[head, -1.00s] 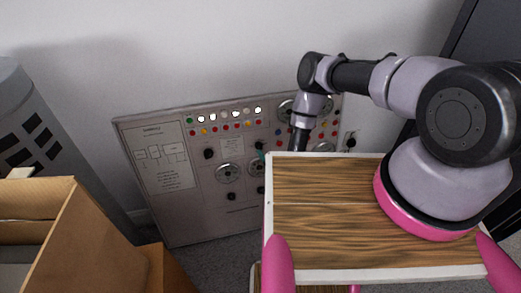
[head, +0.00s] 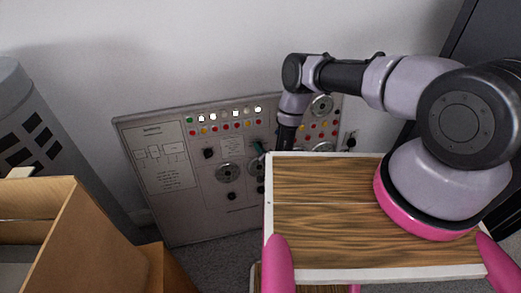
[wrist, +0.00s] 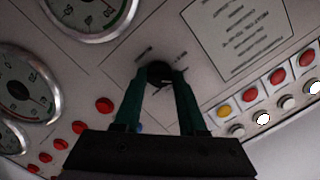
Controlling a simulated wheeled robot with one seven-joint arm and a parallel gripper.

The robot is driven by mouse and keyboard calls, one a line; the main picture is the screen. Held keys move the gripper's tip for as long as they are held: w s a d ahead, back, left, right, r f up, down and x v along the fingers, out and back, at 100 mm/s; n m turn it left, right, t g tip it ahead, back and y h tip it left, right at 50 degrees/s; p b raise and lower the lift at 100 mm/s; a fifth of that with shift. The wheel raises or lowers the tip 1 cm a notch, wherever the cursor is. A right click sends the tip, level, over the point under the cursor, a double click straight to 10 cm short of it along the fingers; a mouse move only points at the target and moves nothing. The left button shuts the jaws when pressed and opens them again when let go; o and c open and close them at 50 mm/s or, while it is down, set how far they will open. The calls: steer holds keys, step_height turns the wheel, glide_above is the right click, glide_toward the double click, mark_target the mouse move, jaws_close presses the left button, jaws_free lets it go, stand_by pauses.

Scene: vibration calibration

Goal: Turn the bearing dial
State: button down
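A grey panel (head: 180,228) with dials, knobs and lamps leans against the wall in the head view. In the wrist view a small black knob (wrist: 158,73) with a pointer and small printed marks sits in the middle of the panel. The labels are too blurred to tell which is the bearing dial. My gripper (wrist: 159,78) has its two green fingers apart, one on each side of this knob. I cannot tell whether they touch it. In the head view my gripper (head: 259,150) shows only partly at the panel, behind the wooden top.
Round gauges (wrist: 25,90) lie left of the gripper in the wrist view, with red buttons (wrist: 104,105) beside them. Lamps and coloured buttons (wrist: 277,76) are at the right. An open cardboard box (head: 65,235) and a grey bin (head: 40,140) stand at the left.

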stand_by(0.3)
steer(key=n+h, duration=0.1)
steer(key=n, duration=0.7)
stand_by(0.3)
stand_by(0.4)
steer(key=c, duration=0.5)
jaws_free()
steer(key=v, duration=1)
steer(key=shift+s+r, duration=0.2)
steer(key=shift+s, duration=0.2)
